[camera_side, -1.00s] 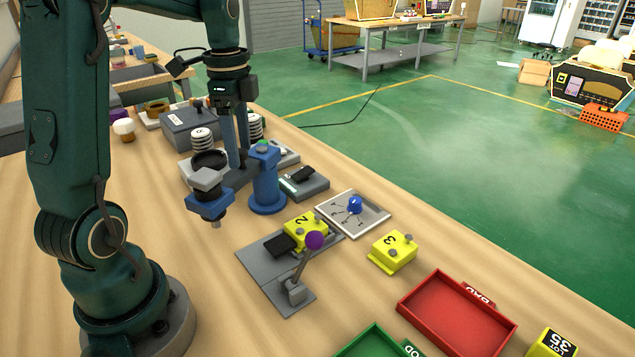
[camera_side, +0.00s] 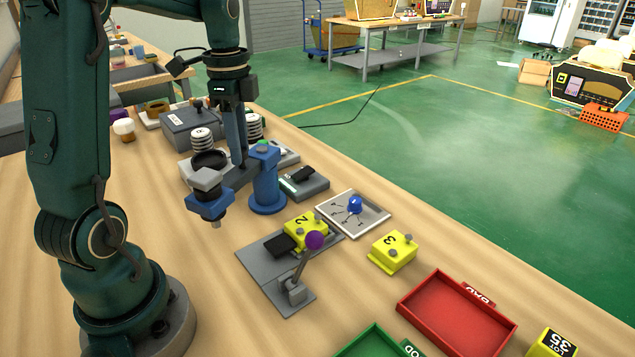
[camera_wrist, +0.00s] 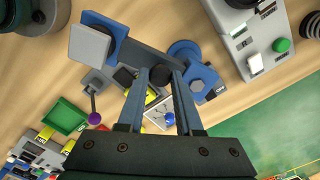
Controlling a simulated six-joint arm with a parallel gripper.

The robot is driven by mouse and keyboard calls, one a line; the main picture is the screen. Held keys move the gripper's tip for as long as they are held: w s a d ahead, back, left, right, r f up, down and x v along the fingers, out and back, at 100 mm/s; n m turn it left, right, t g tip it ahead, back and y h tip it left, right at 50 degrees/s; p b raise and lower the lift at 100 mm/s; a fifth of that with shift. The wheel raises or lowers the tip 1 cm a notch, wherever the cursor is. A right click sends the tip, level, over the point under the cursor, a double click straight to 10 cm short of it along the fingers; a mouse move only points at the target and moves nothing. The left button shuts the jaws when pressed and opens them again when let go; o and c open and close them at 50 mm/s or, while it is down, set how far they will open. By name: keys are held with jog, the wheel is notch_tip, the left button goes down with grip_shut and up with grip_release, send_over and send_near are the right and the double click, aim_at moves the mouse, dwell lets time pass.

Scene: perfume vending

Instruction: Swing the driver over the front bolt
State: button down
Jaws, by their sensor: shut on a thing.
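The driver (camera_side: 209,206) is a blue head with a grey block on top and a short bit pointing down. It hangs on a grey arm from the blue post (camera_side: 267,185), left of the fixture and over bare table. My gripper (camera_wrist: 160,76) is shut on a dark round knob on that arm, between head and post. In the side view my gripper (camera_side: 238,168) points down at the arm. The yellow block marked 2 (camera_side: 300,232) sits in the grey fixture (camera_side: 270,268) with grey bolts on top. The purple lever ball partly covers it, so I cannot tell which bolt is the front one.
The purple-balled lever (camera_side: 314,240) stands at the fixture's front.

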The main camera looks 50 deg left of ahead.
jog(key=shift+d, duration=0.15)
dwell(0.8)
jog(key=w+d+n, duration=0.3)
jog(key=w+n, duration=0.3)
jog(key=n, duration=0.8)
jog(key=shift+w+d, duration=0.2)
jog(key=shift+w, duration=0.05)
jog(key=shift+w+n, duration=0.1)
jog(key=shift+n, duration=0.3)
jog(key=c, duration=0.6)
grip_release()
jog(key=shift+a+r, duration=0.1)
